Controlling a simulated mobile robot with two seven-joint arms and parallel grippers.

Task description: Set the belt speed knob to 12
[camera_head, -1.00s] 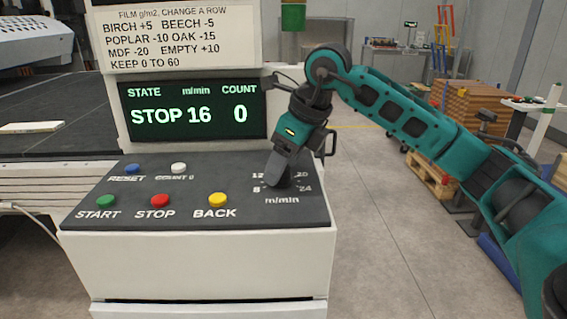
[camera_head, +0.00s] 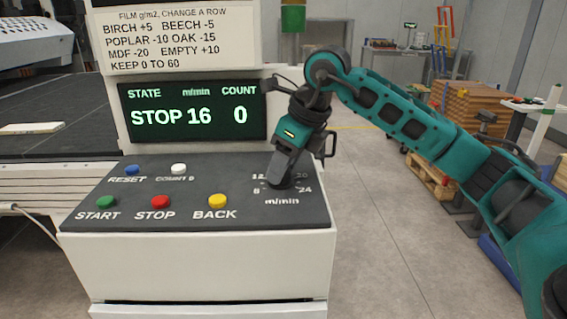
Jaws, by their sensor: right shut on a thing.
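The belt speed knob (camera_head: 280,184) sits at the right of the dark control panel, in a ring of printed numbers with "m/min" below. My right gripper (camera_head: 279,178) is down over it and shut on it. The fingers hide most of the knob and its pointer. The marks 12, 20, 8 and 24 show partly around the fingers. The display (camera_head: 194,108) reads STOP, 16 m/min, count 0. My left gripper is not in view.
The panel also has several buttons: green START (camera_head: 106,202), red STOP (camera_head: 160,202), yellow BACK (camera_head: 218,201), blue RESET (camera_head: 132,169) and a white count button (camera_head: 179,168). A film chart (camera_head: 180,40) is above the display. Open floor lies to the right.

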